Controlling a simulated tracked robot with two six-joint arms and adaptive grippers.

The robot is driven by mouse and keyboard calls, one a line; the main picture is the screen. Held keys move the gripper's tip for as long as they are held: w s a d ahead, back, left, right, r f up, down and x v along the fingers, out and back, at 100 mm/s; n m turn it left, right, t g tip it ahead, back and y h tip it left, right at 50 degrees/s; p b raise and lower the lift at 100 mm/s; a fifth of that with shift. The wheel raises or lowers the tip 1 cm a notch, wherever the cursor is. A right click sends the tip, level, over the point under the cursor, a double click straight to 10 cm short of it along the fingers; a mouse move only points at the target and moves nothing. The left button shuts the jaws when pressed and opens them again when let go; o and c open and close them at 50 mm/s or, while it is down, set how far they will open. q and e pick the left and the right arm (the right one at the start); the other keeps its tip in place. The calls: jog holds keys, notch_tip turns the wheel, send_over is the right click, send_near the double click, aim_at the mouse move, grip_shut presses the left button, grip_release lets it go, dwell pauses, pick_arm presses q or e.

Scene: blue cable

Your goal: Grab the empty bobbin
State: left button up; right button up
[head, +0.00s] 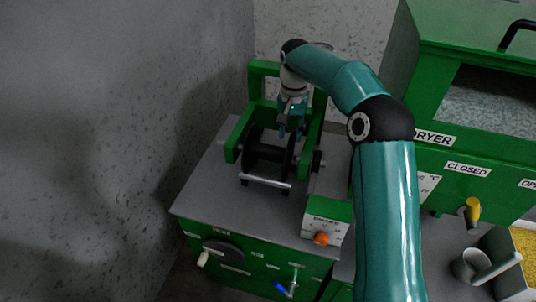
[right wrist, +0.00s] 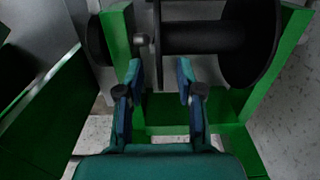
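The black empty bobbin (head: 266,153) sits between the arms of a green frame on the grey top of a green machine. No cable shows on its bare core. In the right wrist view the bobbin (right wrist: 203,38) lies across the top, with a wide flange at the right and a thinner one at the left. My right gripper (head: 291,130) is over the back right part of the bobbin, pointing down. My left gripper is not in view.
The green frame (head: 236,133) closes around the bobbin's sides and back. A control box with an orange knob (head: 321,239) stands right of it. A green dryer (head: 448,138) stands at the right, with a grey cup (head: 467,267) below. A wall is at the left.

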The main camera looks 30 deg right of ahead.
aim_at(290, 143)
notch_tip(290, 143, down, 5)
jog(key=shift+d+r, duration=0.1)
grip_shut()
dwell(0.5)
